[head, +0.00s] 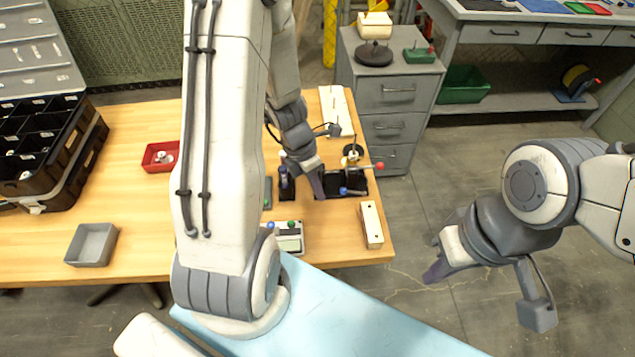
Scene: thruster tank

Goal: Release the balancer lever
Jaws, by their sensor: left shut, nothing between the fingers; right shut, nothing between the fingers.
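A group of small dark devices with levers stands on the wooden bench near its right end. One lever with a red knob (380,165) sticks out sideways to the right from a black unit (353,181). A blue knob (343,190) shows on the front of that unit. I cannot tell for sure which lever is the balancer lever. My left gripper (319,191) is shut and empty, pointing down just left of the black unit; whether it touches anything is unclear. My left arm hides part of the bench. My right gripper (433,274) is shut and empty over the floor, right of the bench.
A pale control box (290,243) with blue and green knobs and a cream block (372,225) sit at the bench's front right. A red tray (160,157), grey tray (91,245) and black compartment case (35,150) lie left. A grey drawer cabinet (387,97) stands behind.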

